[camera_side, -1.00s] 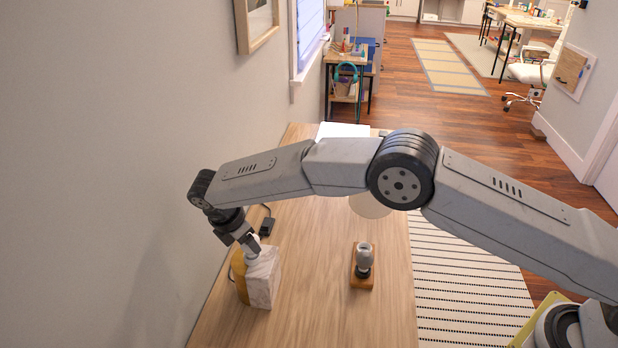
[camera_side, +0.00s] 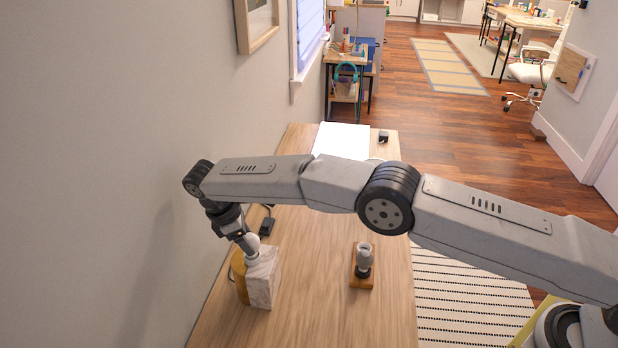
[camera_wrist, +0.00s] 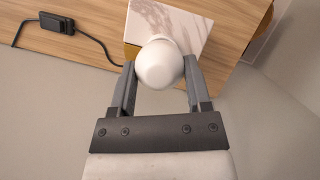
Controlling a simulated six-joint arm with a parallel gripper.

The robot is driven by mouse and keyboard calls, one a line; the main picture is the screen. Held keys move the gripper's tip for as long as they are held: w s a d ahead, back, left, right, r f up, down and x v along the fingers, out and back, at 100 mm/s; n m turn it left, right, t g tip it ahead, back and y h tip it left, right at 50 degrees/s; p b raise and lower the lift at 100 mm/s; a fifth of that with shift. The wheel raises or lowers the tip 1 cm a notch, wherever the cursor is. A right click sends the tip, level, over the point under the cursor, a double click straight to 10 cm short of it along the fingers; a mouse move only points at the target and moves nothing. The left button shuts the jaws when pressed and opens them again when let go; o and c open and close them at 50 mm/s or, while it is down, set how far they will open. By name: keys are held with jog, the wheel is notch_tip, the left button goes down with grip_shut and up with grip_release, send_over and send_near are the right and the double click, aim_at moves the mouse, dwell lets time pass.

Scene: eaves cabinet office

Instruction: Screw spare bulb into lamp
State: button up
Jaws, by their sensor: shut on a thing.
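The lamp (camera_side: 264,281) is a block of white veined marble with a brass-coloured part on its left, standing on the desk near the wall. A white round bulb (camera_wrist: 159,64) is between the fingers of my gripper (camera_wrist: 158,84), which is shut on it. In the side view the bulb (camera_side: 251,244) is at the top of the marble block, and my gripper (camera_side: 246,239) reaches down to it at a tilt. The bulb's base and the socket are hidden. A second, greyish bulb (camera_side: 364,254) stands upright on a small wooden holder (camera_side: 361,280) to the right.
A black cord with an inline box (camera_wrist: 57,23) runs to the lamp; the box (camera_side: 267,226) lies behind it on the desk. A white sheet (camera_side: 341,140) lies at the desk's far end. The wall is close on the left. The desk's front (camera_side: 315,320) is clear.

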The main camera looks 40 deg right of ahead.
jog(key=shift+m+g, duration=0.3)
jog(key=shift+m, duration=0.5)
jog(key=o, duration=1.3)
jog(key=shift+o, duration=0.2)
jog(key=shift+n, duration=0.3)
jog(key=n+t, duration=0.2)
jog(key=n, duration=0.2)
jog(key=shift+s+n, duration=0.15)
jog(key=shift+n, duration=0.25)
jog(key=n+t, duration=0.1)
jog(key=n, duration=0.2)
jog(key=n+t, duration=0.1)
jog(key=n, duration=0.2)
jog(key=shift+s+d, duration=0.1)
jog(key=shift+s, duration=0.05)
jog(key=n+t+y, duration=0.1)
jog(key=n, duration=0.3)
jog(key=shift+s+n, duration=0.1)
jog(key=shift+n, duration=0.2)
